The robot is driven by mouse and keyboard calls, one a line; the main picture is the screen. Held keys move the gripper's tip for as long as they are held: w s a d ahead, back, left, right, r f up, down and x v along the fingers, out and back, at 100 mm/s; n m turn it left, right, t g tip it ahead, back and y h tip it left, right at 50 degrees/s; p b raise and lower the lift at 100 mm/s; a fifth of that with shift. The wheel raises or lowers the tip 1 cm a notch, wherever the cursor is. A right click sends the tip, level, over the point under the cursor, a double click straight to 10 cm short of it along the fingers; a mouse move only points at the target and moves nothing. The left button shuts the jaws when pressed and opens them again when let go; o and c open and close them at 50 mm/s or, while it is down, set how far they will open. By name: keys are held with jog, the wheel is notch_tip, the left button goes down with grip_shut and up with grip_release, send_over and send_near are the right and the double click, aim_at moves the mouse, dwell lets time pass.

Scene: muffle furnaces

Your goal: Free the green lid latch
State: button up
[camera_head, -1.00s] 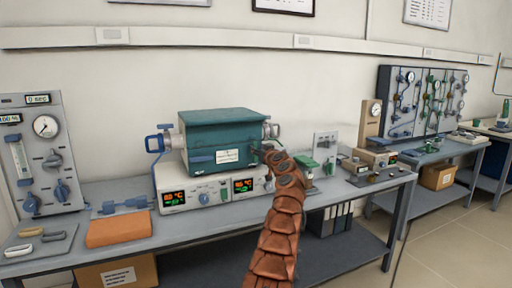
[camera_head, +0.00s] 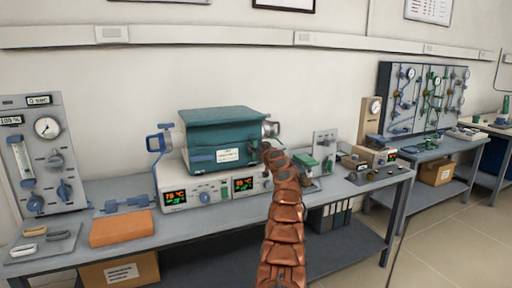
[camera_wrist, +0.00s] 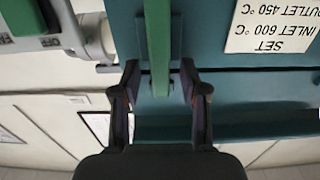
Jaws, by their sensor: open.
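The green latch bar (camera_wrist: 158,45) runs down the front of the teal furnace box in the wrist view, which shows the box's label upside down. My gripper (camera_wrist: 160,88) is open, with one dark finger on each side of the bar's end; I cannot tell whether they touch it. In the head view, the teal box with its lid (camera_head: 220,128) sits on a white control unit (camera_head: 208,190). My gripper (camera_head: 267,152) is at the box's front right edge, and the arm hides the latch there.
A blue handle (camera_head: 158,141) stands at the box's left side. An orange block (camera_head: 121,229) and blue brackets (camera_head: 124,205) lie on the bench at left. A small green-topped device (camera_head: 305,163) stands close right of my arm. A gauge panel (camera_head: 45,150) is at far left.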

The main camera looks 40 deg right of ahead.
grip_shut()
jog(key=shift+r+m, duration=0.1)
jog(key=shift+m, duration=0.2)
dwell(0.3)
jog(key=m+p, duration=0.1)
jog(key=m, duration=0.4)
jog(key=d+f+m+p, duration=0.1)
jog(key=m, duration=0.5)
jog(key=s+d+f+m+p, duration=0.1)
jog(key=m, duration=0.5)
jog(key=shift+d+f, duration=0.15)
jog(key=shift+m, duration=0.3)
dwell(0.4)
grip_release()
jog(key=shift+f, duration=0.1)
